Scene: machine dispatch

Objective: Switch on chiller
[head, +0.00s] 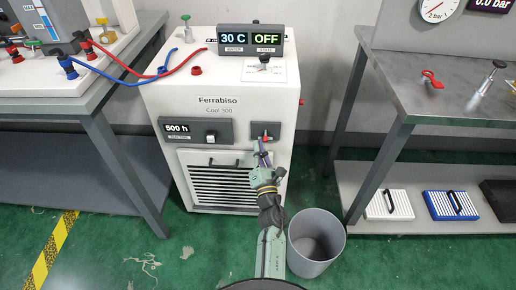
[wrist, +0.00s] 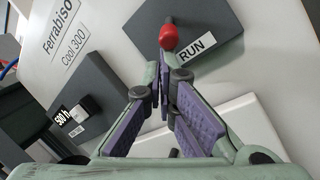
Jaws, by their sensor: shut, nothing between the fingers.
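The chiller (head: 217,117) is a white box labelled "Ferrabiso Cool 300". Its top display (head: 251,38) reads "30 C" and "OFF". A dark switch panel (head: 265,132) on its front right carries a small red-tipped lever. In the wrist view the red tip (wrist: 169,37) stands out from the panel (wrist: 190,28), beside a "RUN" label (wrist: 196,48). My gripper (head: 262,150) is in front of the panel, just below the lever. In the wrist view its purple-padded fingers (wrist: 165,95) are shut and empty, with the tips just under the red tip. Whether they touch it I cannot tell.
An hour counter panel (head: 198,131) reads "500 h" on the chiller's left front. A grey bin (head: 316,243) stands by its lower right. Metal tables flank it, the right one (head: 440,85) holding a red clip. Blue and red hoses (head: 125,77) run to the left table.

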